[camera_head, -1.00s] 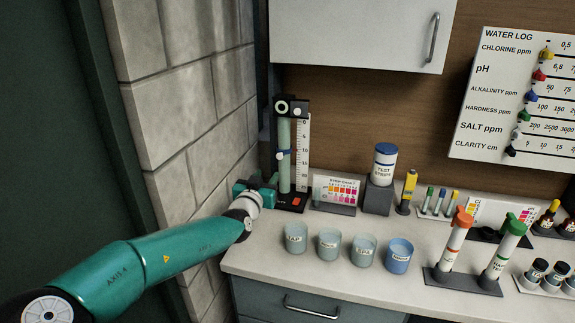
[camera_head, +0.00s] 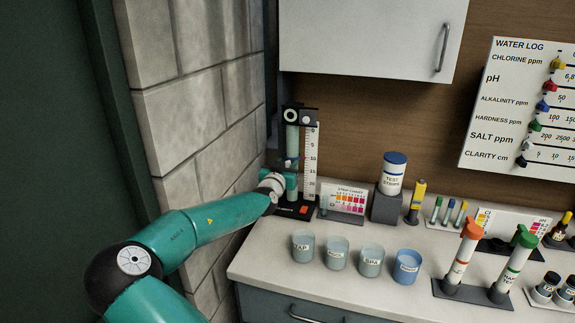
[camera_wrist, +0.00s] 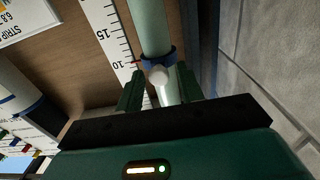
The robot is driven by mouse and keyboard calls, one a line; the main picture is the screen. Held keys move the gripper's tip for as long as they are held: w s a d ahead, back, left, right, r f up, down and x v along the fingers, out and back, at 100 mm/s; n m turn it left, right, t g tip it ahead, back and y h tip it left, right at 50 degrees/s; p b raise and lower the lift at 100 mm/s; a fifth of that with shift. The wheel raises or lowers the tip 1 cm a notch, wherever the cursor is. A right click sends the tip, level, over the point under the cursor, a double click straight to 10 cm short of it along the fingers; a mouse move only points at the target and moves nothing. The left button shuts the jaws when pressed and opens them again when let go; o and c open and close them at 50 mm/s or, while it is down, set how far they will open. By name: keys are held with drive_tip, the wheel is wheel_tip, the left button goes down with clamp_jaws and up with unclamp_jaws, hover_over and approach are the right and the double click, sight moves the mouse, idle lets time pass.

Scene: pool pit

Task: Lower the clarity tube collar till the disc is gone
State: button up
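The clarity tube (camera_head: 292,139) stands upright in a black stand at the back left corner, beside a white scale (camera_head: 311,152). In the wrist view, which appears upside down, the blue collar (camera_wrist: 174,56) rings the tube (camera_wrist: 150,25), with a red pointer near the 10 mark on the scale (camera_wrist: 107,38). A pale round knob (camera_wrist: 158,77) sticks out from the collar toward me. My gripper (camera_wrist: 160,88) has its fingers apart, one on each side of the knob, with gaps visible. It is also at the tube in the head view (camera_head: 290,172), partly hiding the collar. The disc is not visible.
A stone wall (camera_head: 200,105) runs close on the left. A strip chart (camera_head: 344,199) and test strips canister (camera_head: 393,176) stand to the right. Several cups, including a blue one (camera_head: 405,266), line the counter front. A cabinet (camera_head: 365,35) hangs above.

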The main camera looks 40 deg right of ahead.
drive_tip(key=shift+w+d, duration=0.25)
drive_tip(key=shift+d, duration=0.3)
clamp_jaws()
wheel_tip(320, 180, down, 5)
drive_tip(key=shift+f, duration=0.1)
unclamp_jaws()
drive_tip(key=v, duration=1.4)
